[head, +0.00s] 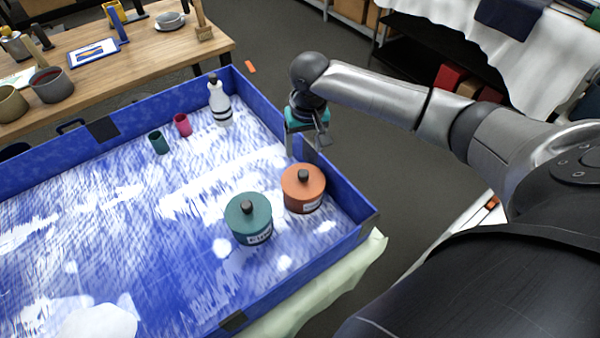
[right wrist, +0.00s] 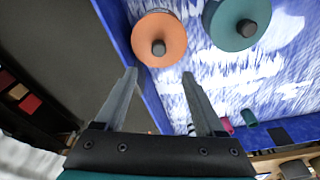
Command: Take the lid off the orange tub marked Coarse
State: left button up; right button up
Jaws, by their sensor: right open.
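An orange tub (head: 303,190) stands upright in the right part of the blue-walled tray (head: 352,195). It has an orange lid with a dark knob on top, and the lid is on. Its white label is too small to read. The orange lid shows from above in the right wrist view (right wrist: 146,34). My right gripper (head: 304,146) is open and empty, above the tray's far right wall, behind the orange tub and apart from it. In the right wrist view its fingertips (right wrist: 159,74) point toward the lid. My left gripper is not in view.
A teal tub (head: 247,222) with a dark knob stands close to the left of the orange tub. The tray's left half is mostly clear.

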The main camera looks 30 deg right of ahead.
jog(key=b, duration=0.1)
send_over(303, 172)
jog(key=f, duration=0.6)
jog(key=shift+s+a+f, duration=0.25)
jog(key=shift+s+f, duration=0.1)
jog(key=shift+w+f, duration=0.1)
jog(key=shift+f, duration=0.35)
jog(key=f, duration=0.2)
jog(key=f+b, duration=0.1)
jog(key=f, duration=0.1)
jog(key=shift+w+d+f, duration=0.15)
jog(key=shift+d, duration=0.05)
jog(key=shift+f+b, duration=0.3)
jog(key=shift+f, duration=0.05)
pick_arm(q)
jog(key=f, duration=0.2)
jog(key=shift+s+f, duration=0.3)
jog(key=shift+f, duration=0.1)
pick_arm(e)
jog(key=shift+c, duration=0.6)
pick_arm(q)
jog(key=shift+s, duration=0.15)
pick_arm(e)
grip_shut()
